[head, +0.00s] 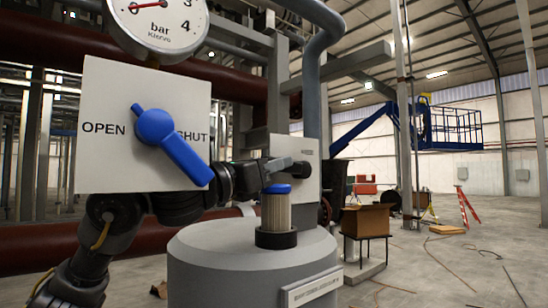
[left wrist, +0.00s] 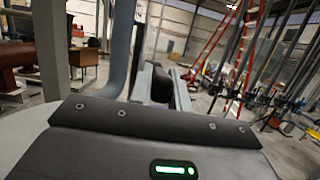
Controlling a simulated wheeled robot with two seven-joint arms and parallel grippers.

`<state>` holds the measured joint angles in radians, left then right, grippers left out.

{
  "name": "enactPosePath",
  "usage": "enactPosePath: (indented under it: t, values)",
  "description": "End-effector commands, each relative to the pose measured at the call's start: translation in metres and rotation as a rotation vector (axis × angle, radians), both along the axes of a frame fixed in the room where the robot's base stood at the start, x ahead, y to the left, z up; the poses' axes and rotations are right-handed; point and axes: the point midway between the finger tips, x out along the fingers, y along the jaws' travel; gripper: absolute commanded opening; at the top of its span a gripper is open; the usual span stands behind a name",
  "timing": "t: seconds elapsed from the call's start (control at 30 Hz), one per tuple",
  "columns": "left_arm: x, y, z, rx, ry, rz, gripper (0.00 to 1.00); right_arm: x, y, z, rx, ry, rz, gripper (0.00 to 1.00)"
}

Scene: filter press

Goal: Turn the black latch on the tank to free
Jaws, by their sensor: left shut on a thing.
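The black latch (head: 301,170) sits on a pale plate (head: 312,152) behind the grey tank (head: 250,262); any lettering on the plate is hidden or too small to read. My left gripper (head: 285,167) reaches in from the left and is shut on the latch. In the left wrist view the black latch (left wrist: 161,86) shows between the two grey fingers (left wrist: 165,82) of my left gripper. Its exact angle is hard to tell. My right gripper is not in view.
A pleated filter with a blue cap (head: 276,208) stands in a black ring on the tank, just in front of my left gripper. A blue handle (head: 172,146) on an OPEN/SHUT panel (head: 95,165) and a pressure gauge (head: 158,22) are close above my left arm.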

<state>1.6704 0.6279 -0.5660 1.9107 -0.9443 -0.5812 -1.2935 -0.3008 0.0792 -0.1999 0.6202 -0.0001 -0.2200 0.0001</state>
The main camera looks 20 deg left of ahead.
Motion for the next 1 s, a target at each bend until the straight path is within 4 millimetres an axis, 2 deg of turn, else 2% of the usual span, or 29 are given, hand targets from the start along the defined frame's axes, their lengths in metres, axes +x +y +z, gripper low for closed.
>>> enactPosePath:
  t: [0.23, 0.27, 0.4, 0.77, 1.0]
  values:
    - [-0.001, 0.001, 0.001, -0.004, -0.003, 0.001, 0.00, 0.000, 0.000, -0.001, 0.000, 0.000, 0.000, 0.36]
    - [-0.001, 0.001, 0.001, -0.004, -0.003, 0.001, 0.22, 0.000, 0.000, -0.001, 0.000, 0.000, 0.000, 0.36]
    - [-0.001, 0.001, 0.001, -0.003, -0.003, 0.002, 0.40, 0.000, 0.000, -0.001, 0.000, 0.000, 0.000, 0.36]
    - [-0.005, 0.004, -0.003, -0.004, -0.003, 0.002, 0.40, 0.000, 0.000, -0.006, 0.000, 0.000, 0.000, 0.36]
    - [-0.038, 0.027, -0.017, -0.002, -0.009, 0.004, 0.40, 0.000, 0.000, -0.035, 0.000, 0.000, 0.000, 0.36]
